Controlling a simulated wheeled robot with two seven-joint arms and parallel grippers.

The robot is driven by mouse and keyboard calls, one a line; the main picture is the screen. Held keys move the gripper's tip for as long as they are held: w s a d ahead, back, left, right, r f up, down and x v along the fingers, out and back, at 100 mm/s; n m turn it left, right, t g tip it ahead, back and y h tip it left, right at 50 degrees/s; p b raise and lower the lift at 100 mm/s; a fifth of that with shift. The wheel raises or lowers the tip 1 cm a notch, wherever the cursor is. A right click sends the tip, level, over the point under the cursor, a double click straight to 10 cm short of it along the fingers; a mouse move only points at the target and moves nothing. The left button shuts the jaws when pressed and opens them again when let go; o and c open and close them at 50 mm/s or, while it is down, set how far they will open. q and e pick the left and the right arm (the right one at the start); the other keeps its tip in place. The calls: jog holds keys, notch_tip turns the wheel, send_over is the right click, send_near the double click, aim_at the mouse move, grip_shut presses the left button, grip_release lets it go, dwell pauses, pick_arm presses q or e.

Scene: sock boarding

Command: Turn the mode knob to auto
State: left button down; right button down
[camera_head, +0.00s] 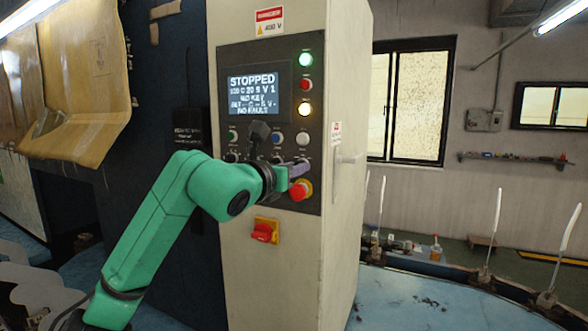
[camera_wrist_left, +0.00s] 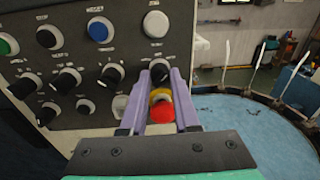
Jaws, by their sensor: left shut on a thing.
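The grey control panel (camera_head: 262,62) is on the front of a cream cabinet. My left gripper (camera_head: 302,167) reaches the lower right of the panel from the left. In the left wrist view its purple fingers (camera_wrist_left: 160,72) stand on both sides of a black knob (camera_wrist_left: 160,68) and are shut on it. The knob's label is too small to read, so I cannot tell its setting or confirm that it is the mode knob. Other black knobs, such as one to its left (camera_wrist_left: 112,75), stand in rows. My right gripper is in neither view.
A red emergency button (camera_head: 299,191) sits just below the gripper. A red rotary switch (camera_head: 262,233) is lower on the cabinet. The screen (camera_head: 253,94) reads STOPPED. A door handle (camera_head: 350,158) projects from the cabinet's right side. A blue round table (camera_head: 430,303) is at right.

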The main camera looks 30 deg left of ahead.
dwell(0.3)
pick_arm(q)
jog(key=c, duration=0.6)
grip_release()
jog(key=shift+c, duration=0.2)
jog(key=s+b, duration=0.6)
jog(key=s, duration=0.8)
jog(key=shift+s+d+r, duration=0.15)
jog(key=shift+s+r, duration=0.1)
jog(key=shift+r, duration=0.05)
